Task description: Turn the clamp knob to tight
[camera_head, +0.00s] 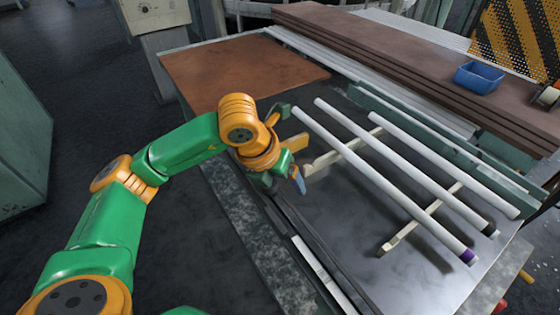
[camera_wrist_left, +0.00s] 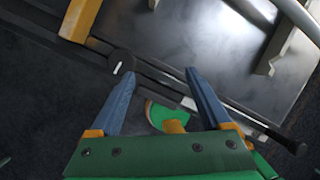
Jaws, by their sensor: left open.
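A dark round knob with a short white mark (camera_wrist_left: 121,63), which looks like the clamp knob, sits on the rail along the bench edge in the left wrist view. I cannot make it out in the head view, where my left gripper covers that area. My left gripper (camera_head: 291,172) is over the left edge of the bench. In the left wrist view its two blue fingers (camera_wrist_left: 158,77) are apart with nothing between them. The knob lies just beyond the left fingertip, and contact cannot be told. My right gripper is in neither view.
White glass tubes (camera_head: 390,184) lie across wooden supports (camera_head: 408,232) on the metal bench top (camera_head: 345,240). A brown board (camera_head: 245,68) covers the far left corner. A blue bin (camera_head: 479,77) stands on brown planks at the back. A black-ended rod (camera_wrist_left: 297,147) shows at lower right in the wrist view.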

